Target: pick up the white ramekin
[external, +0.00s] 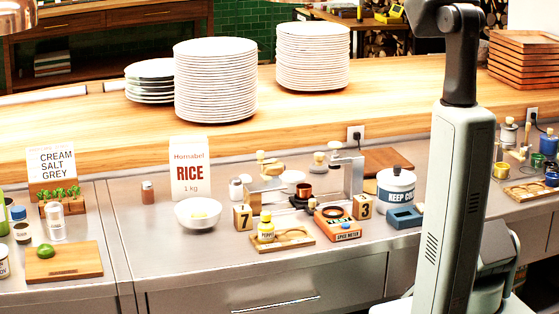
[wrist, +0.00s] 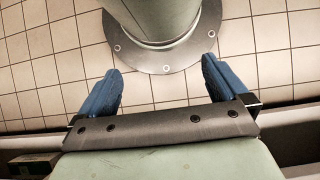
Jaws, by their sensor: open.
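I cannot pick out a white ramekin for certain in the external view.
Tall plate stacks (external: 215,82) stand behind. Counter front-left of the bowl is clear.

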